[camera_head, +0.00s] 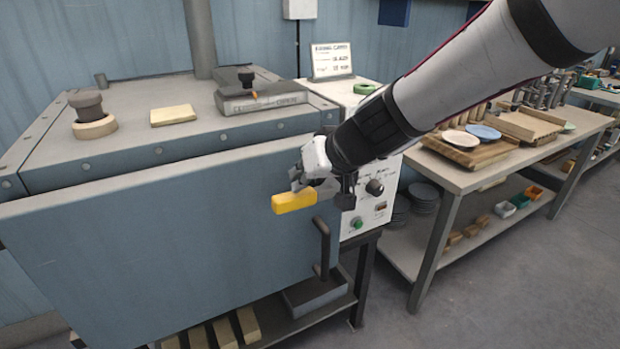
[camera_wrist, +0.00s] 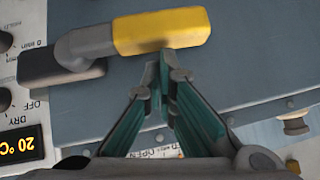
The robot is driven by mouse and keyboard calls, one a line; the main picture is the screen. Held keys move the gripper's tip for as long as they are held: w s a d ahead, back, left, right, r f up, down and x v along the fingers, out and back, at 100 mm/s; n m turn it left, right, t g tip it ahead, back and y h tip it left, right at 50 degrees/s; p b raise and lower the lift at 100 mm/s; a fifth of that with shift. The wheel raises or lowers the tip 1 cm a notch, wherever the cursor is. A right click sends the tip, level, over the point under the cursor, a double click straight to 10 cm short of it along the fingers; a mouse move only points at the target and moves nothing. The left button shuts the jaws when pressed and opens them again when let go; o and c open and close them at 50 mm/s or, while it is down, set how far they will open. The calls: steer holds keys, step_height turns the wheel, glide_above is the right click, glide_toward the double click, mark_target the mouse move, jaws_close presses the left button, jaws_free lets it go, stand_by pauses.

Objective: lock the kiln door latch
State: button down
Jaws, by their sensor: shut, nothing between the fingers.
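The kiln door (camera_head: 170,250) is a large blue-grey panel across the front of the kiln; I cannot tell whether it is fully seated. The latch (camera_head: 293,202) has a yellow grip, lying roughly level and pointing left at the door's upper right. In the wrist view the yellow latch grip (camera_wrist: 165,30) joins a grey pivot at its left end. My gripper (camera_head: 301,184) is just above and behind the grip in the head view. In the wrist view my gripper (camera_wrist: 165,58) has its fingertips together, empty, right beside the grip's edge; contact is unclear.
A control panel (camera_head: 380,197) with knobs and a green button is right of the door. A dark upright handle (camera_head: 323,250) stands below the latch. A wooden workbench (camera_head: 455,180) with plates is at right. The floor (camera_head: 490,305) in front of it is clear.

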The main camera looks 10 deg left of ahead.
mark_target(299, 195)
steer(key=shift+s+a+f+b, duration=0.2)
steer(key=shift+f+b, duration=0.15)
steer(key=shift+b, duration=0.2)
steer(key=shift+r+p, duration=0.45)
steer(key=shift+r, duration=0.1)
step_height(299, 195, up, 4)
steer(key=p, duration=0.2)
steer(key=shift+f+p, duration=0.25)
steer(key=shift+p, duration=0.15)
steer(key=s+a+v, duration=0.1)
steer(key=v, duration=0.8)
steer(key=shift+d, duration=0.2)
steer(key=shift+s+r, duration=0.1)
steer(key=shift+s, duration=0.05)
